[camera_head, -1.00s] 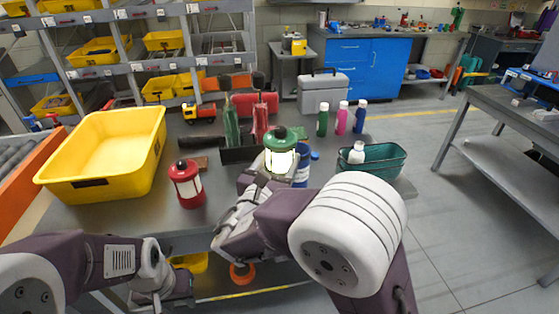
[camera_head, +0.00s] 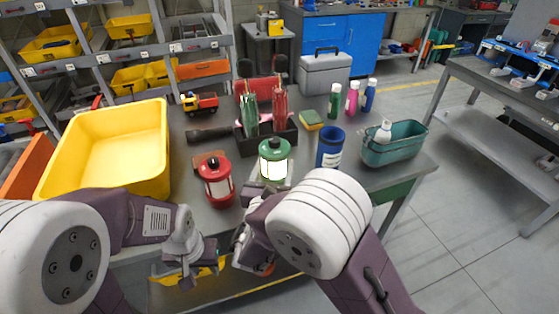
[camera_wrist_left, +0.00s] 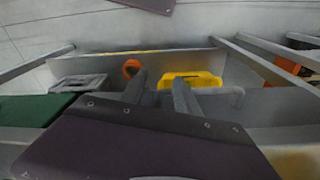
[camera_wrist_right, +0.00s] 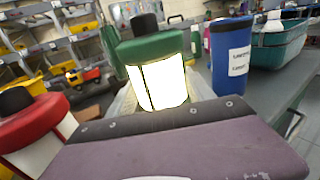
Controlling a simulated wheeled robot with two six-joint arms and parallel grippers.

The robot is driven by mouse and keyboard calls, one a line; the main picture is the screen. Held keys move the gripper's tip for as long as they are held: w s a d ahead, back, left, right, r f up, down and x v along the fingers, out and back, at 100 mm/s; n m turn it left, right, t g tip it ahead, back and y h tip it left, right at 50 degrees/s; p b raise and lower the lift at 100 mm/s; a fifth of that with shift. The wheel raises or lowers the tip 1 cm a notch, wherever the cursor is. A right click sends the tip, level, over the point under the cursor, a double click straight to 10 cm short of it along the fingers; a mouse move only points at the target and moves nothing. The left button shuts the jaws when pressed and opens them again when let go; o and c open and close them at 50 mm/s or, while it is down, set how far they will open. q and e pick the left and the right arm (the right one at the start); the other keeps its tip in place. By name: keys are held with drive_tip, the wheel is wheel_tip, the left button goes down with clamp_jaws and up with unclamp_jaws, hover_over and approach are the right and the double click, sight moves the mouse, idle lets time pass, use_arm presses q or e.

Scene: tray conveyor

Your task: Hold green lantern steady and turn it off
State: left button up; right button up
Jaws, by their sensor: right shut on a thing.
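The green lantern (camera_head: 274,165) stands upright on the grey table, its white panels glowing. It fills the middle of the right wrist view (camera_wrist_right: 157,82), with a dark knob on its green cap. My right gripper (camera_head: 267,192) is shut on the green lantern low on its near side; its fingers are mostly hidden by my wrist. My left gripper (camera_head: 192,272) is open and empty, low in front of the table's near edge. Its two fingers (camera_wrist_left: 160,92) show apart in the left wrist view, pointing toward the lower shelf.
A red lantern (camera_head: 217,183) stands close left of the green one. A blue cup (camera_head: 329,148) and a teal bin (camera_head: 396,150) stand to the right. A tool holder (camera_head: 285,144) is behind. A big yellow bin (camera_head: 160,185) takes the table's left side.

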drive_tip(key=shift+f+b, duration=0.9)
drive_tip(key=shift+f, duration=0.15)
drive_tip(key=shift+f, duration=0.15)
drive_tip(key=shift+f+b, duration=0.25)
drive_tip(key=shift+b, duration=0.1)
drive_tip(key=o, duration=1.6)
drive_tip(key=c, duration=1.6)
